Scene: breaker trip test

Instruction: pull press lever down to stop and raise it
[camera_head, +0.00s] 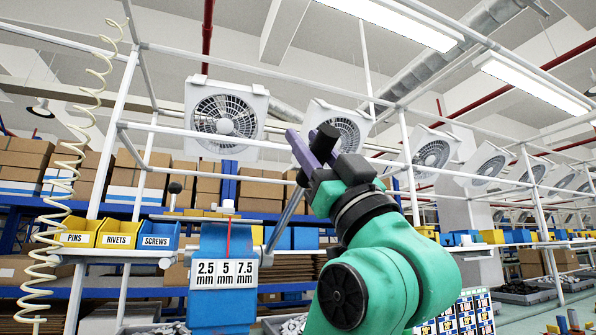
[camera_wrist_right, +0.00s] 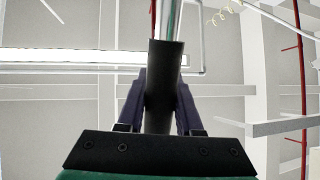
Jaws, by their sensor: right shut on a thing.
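The blue press (camera_head: 208,313) stands at the lower centre of the head view, with a 2.5, 5, 7.5 mm scale plate (camera_head: 224,274) on its front. A thin red line shows above the 5. The grey press lever (camera_head: 286,218) slants up and right from the press. My right gripper (camera_head: 312,148) is raised at its upper end. In the right wrist view, its purple fingers (camera_wrist_right: 162,100) are shut around the lever's black handle (camera_wrist_right: 164,62), one on each side. The lever's lower joint is partly hidden. My left gripper is not in view.
Yellow and blue bins marked pins, rivets (camera_head: 117,239) and screws (camera_head: 157,241) sit left of the press. A coiled hose (camera_head: 55,190) hangs at far left. White frame posts and fans (camera_head: 224,115) stand behind. Number cards (camera_head: 455,318) lie at lower right.

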